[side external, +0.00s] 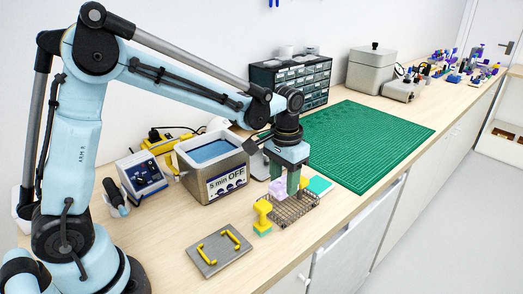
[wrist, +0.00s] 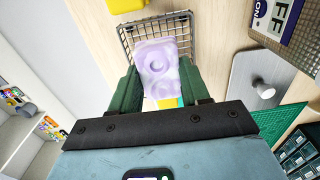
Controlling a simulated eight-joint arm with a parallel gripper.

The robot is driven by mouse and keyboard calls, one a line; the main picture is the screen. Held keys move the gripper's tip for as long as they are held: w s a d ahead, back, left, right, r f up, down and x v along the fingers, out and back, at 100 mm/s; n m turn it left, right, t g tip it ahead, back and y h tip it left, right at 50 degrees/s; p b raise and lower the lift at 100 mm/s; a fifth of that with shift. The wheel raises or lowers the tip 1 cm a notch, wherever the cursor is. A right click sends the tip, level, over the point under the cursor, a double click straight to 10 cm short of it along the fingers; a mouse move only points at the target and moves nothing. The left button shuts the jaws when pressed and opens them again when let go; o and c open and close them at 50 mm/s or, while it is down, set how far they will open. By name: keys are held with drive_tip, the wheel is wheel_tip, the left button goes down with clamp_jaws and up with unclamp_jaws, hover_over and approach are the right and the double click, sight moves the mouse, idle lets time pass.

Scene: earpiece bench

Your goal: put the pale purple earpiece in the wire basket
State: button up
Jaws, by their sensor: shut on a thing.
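The pale purple earpiece (wrist: 158,66) is held between the green fingers of my gripper (wrist: 160,84), which is shut on it. In the side external view the earpiece (side external: 279,189) shows low beside the fingers of my gripper (side external: 290,183). The wire basket (side external: 303,213) stands on the bench just below the fingers. In the wrist view the basket (wrist: 127,38) lies beyond and partly behind the earpiece. The earpiece overlaps the basket in both views. I cannot tell whether it is above the rim or touching the mesh.
A yellow piece with a teal base (side external: 262,215) stands close to the basket's left. A teal block (side external: 319,186) lies behind it. A green mat (side external: 365,140) lies behind, mostly clear.

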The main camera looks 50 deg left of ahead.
sight(282, 209)
drive_tip(key=shift+f, duration=2.7)
drive_tip(key=shift+f, duration=0.15)
drive_tip(key=o, duration=1.1)
drive_tip(key=shift+c, duration=0.2)
